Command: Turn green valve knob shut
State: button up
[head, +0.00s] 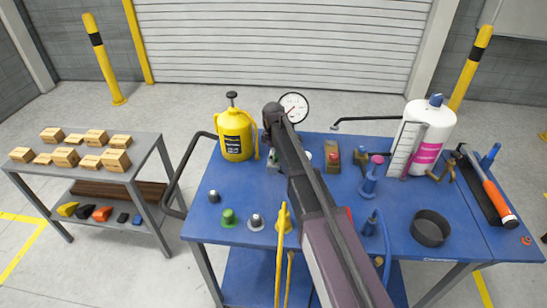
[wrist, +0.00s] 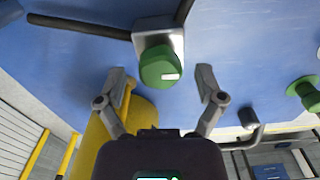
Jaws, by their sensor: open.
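The green valve knob (wrist: 158,68) shows in the wrist view, round, with a white mark pointing right. It sits on a grey valve body (wrist: 160,24) with dark pipes running from it. My gripper (wrist: 160,80) is open, with one finger on each side of the knob and clear gaps to both. The jaws look empty. In the head view my gripper (head: 274,116) is over the back of the blue table (head: 330,232), and my arm hides most of the knob.
A yellow sprayer (head: 236,134) stands left of my gripper; it also shows below the left finger in the wrist view (wrist: 112,128). A gauge (head: 294,108) is behind. Another green fitting (head: 229,218) and a dark knob (head: 213,196) stand at the front left. A white bottle (head: 430,130) stands right.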

jog(key=c, duration=1.1)
jog(key=shift+c, duration=0.2)
jog(key=shift+m, duration=0.5)
jog(key=m, duration=0.2)
jog(key=shift+m, duration=0.3)
jog(key=m, duration=0.4)
jog(key=shift+m, duration=0.3)
jog(key=m, duration=0.4)
jog(key=shift+m, duration=0.3)
jog(key=shift+s+m, duration=0.1)
jog(key=shift+m, duration=2.1)
